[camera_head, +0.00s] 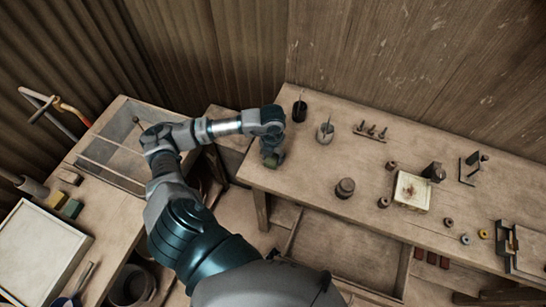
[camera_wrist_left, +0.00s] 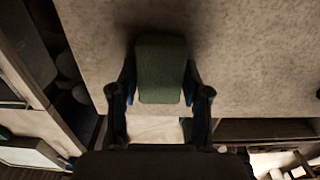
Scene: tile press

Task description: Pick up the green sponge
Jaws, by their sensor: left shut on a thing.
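My left gripper (camera_head: 271,150) points down at the left end of the long wooden table, near its front edge. It is shut on the green sponge (camera_wrist_left: 161,68), a dark green block with rounded corners that sits between the two fingers in the left wrist view. In the head view a small green part of the sponge (camera_head: 271,162) shows under the gripper. I cannot tell whether the sponge touches the tabletop or is just above it. My right gripper is not in view.
The long table (camera_head: 300,180) holds a dark round pot (camera_head: 345,188), a pegged strip (camera_head: 370,132) and a pale square tile (camera_head: 411,191). Bare tabletop lies right of the gripper.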

